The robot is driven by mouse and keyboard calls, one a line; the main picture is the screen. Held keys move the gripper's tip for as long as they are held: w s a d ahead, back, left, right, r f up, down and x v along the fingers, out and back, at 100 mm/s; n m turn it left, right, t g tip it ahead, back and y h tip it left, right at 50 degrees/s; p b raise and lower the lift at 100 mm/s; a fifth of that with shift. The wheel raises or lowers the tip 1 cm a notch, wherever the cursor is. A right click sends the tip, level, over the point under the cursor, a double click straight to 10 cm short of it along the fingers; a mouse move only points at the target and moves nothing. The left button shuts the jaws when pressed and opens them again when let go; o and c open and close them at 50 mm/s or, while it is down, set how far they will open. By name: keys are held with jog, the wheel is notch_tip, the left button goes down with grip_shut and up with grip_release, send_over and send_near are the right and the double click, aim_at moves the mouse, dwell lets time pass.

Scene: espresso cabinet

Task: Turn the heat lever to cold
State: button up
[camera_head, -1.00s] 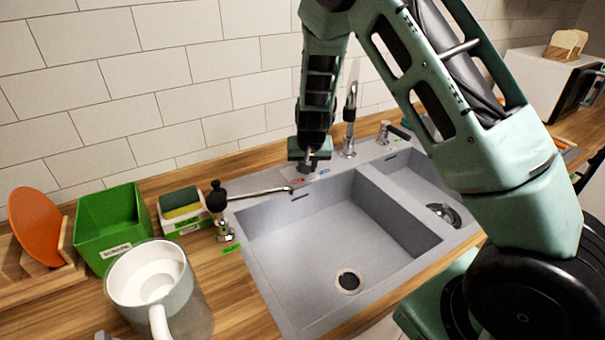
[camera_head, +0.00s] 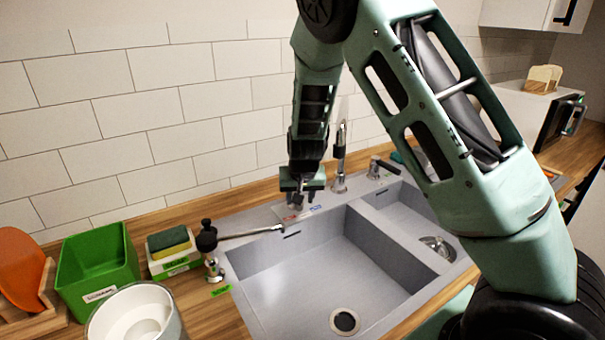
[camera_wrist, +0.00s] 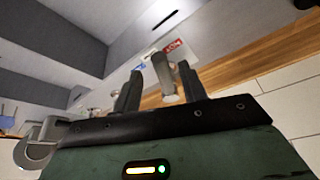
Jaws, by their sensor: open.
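My gripper (camera_head: 300,200) points down at the back edge of the sink, beside a red and a blue label. In the wrist view, the fingers of my gripper (camera_wrist: 160,74) are apart. A short grey post, which looks like the heat lever (camera_wrist: 163,76), stands between them. I cannot tell whether either finger touches it. The red label (camera_wrist: 172,45) and the blue label (camera_wrist: 140,67) lie on the deck beyond the fingertips. In the head view the lever is mostly hidden by my gripper, so its angle is unclear.
A faucet (camera_head: 340,160) rises right of my gripper. The sink basin (camera_head: 320,275) in front is empty.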

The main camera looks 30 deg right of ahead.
jog(key=v, duration=1.4)
jog(key=shift+s+r+p, duration=0.2)
jog(key=shift+p, duration=0.1)
jog(key=shift+a, duration=0.1)
jog(key=shift+w, duration=0.1)
jog(key=c, duration=0.6)
jog(key=w+a+n, duration=0.1)
jog(key=w+n, duration=0.1)
jog(key=n, duration=0.1)
jog(key=w+a+f+n+g, duration=0.1)
jog(key=w+n, duration=0.2)
jog(key=w+n+g, duration=0.1)
jog(key=w+n, duration=0.1)
jog(key=n, duration=0.1)
jog(key=shift+w+a+f+b, duration=0.25)
jog(key=shift+a+f+b, duration=0.05)
jog(key=shift+a, duration=0.1)
grip_shut()
jog(key=w+f+n+g, duration=0.25)
jog(key=w+n, duration=0.25)
jog(key=n, duration=0.4)
jog(key=s+d+f+p, duration=0.2)
jog(key=d+f+p, duration=0.2)
jog(key=f, duration=0.6)
jog(key=shift+s+d+f+p, duration=0.15)
jog(key=shift+d+f+p, duration=0.05)
jog(key=shift+f+p, duration=0.1)
